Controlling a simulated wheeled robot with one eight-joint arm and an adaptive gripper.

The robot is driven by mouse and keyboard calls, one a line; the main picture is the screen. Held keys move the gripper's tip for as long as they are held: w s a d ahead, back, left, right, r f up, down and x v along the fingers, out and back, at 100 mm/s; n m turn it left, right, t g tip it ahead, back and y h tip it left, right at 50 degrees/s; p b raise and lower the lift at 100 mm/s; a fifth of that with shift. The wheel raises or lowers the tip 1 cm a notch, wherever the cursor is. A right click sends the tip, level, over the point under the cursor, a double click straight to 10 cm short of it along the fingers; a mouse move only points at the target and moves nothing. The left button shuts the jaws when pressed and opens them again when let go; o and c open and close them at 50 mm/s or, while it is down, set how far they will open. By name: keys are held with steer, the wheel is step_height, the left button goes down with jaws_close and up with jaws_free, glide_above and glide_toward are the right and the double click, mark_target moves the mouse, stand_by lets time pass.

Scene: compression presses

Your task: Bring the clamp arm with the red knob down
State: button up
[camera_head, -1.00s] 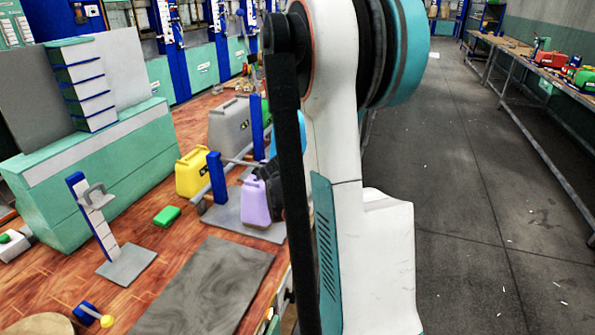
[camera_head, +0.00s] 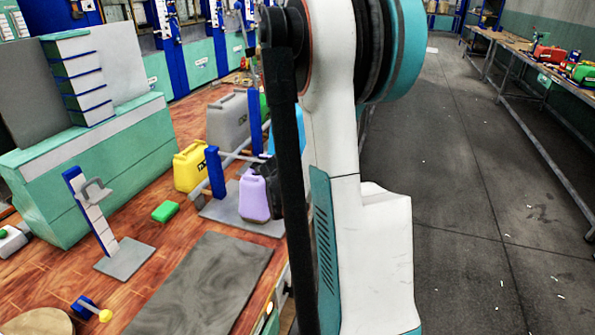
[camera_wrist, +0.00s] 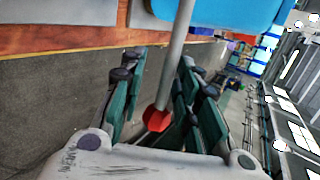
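In the wrist view, the red knob (camera_wrist: 157,119) sits at the end of a grey rod, the clamp arm (camera_wrist: 180,45), which runs in from the top of the picture. My gripper (camera_wrist: 160,85) has its green and black fingers spread, one on each side of the rod and knob. Gaps show on both sides, so the gripper looks open and not closed on the knob. In the head view, my own arm covers much of the middle; the gripper and red knob cannot be made out there.
A purple jug (camera_head: 253,196), a yellow jug (camera_head: 190,167) and a grey container (camera_head: 227,122) stand near a blue post (camera_head: 215,175) on the wooden bench. A small press stand (camera_head: 124,259) and a green block (camera_head: 165,211) are to the left.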

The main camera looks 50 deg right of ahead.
steer(key=v, duration=1.2)
steer(key=shift+s, duration=0.1)
stand_by(0.4)
